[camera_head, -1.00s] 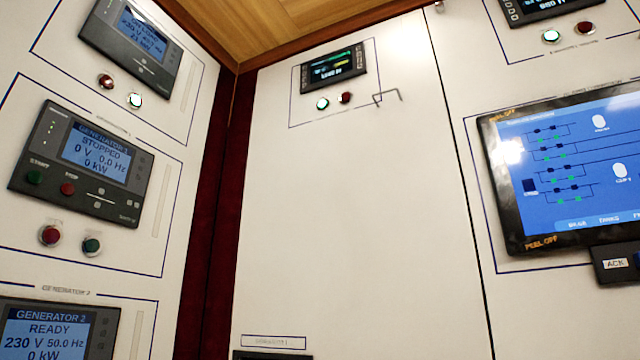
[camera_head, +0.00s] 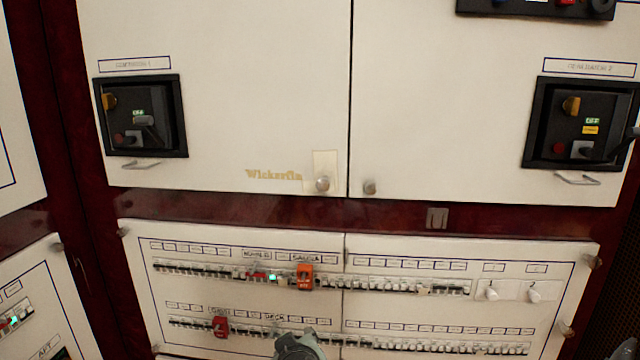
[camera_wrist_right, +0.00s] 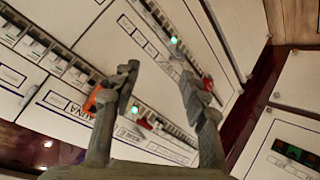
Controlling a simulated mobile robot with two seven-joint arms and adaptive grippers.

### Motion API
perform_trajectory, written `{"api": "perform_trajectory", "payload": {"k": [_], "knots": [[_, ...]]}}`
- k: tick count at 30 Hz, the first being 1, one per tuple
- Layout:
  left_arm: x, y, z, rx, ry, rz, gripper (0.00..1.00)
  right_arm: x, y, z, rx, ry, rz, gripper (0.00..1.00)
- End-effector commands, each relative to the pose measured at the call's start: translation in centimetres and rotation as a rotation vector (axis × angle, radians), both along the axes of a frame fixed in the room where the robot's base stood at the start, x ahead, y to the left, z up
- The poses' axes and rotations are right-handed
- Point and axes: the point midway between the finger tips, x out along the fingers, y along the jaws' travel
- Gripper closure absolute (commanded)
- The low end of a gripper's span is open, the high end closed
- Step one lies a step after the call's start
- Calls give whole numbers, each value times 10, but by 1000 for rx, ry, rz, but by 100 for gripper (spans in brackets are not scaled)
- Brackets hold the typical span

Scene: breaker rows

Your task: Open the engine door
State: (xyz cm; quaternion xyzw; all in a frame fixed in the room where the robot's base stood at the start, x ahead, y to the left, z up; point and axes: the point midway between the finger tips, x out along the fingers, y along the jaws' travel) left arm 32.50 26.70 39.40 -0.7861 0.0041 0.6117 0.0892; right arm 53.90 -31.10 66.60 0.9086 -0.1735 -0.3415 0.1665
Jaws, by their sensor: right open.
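No label reading "engine" is legible, so I cannot tell which panel is the engine door. Two white upper doors, the left one (camera_head: 230,90) and the right one (camera_head: 440,110), stand shut with a thin dark seam between them. Each has a round knob by the seam at its lower corner, the left knob (camera_head: 322,184) and the right knob (camera_head: 370,187). My right gripper (camera_wrist_right: 160,85) is open and empty in the wrist view, with breaker rows beyond its fingers. A grey part of it (camera_head: 298,345) shows at the head view's bottom edge, below the knobs. My left gripper is not in view.
Below the doors is a breaker panel (camera_head: 335,240) with an orange block (camera_head: 305,277) and a red block (camera_head: 220,327). Dark switch boxes, left (camera_head: 142,115) and right (camera_head: 585,125), have handles that stick out. A dark red frame (camera_head: 250,208) runs between doors and panel.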

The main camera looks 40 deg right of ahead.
Motion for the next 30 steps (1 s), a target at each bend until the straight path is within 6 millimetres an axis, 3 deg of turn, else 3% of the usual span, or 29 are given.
{"api": "perform_trajectory", "payload": {"k": [1,3,6,10,12,15,30], "knots": [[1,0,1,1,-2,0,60,17,-7,60,-33,-125,-43,56],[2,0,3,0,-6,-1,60,24,-17,130,-71,-269,-110,56],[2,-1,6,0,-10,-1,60,18,-30,212,-105,-447,-200,56],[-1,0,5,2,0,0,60,0,-42,276,-125,-597,-288,56],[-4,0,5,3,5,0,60,-7,-45,293,-128,-639,-313,56],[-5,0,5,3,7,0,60,-7,-50,301,-131,-659,-326,56],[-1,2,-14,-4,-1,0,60,41,-98,300,-134,-654,-325,56]]}}
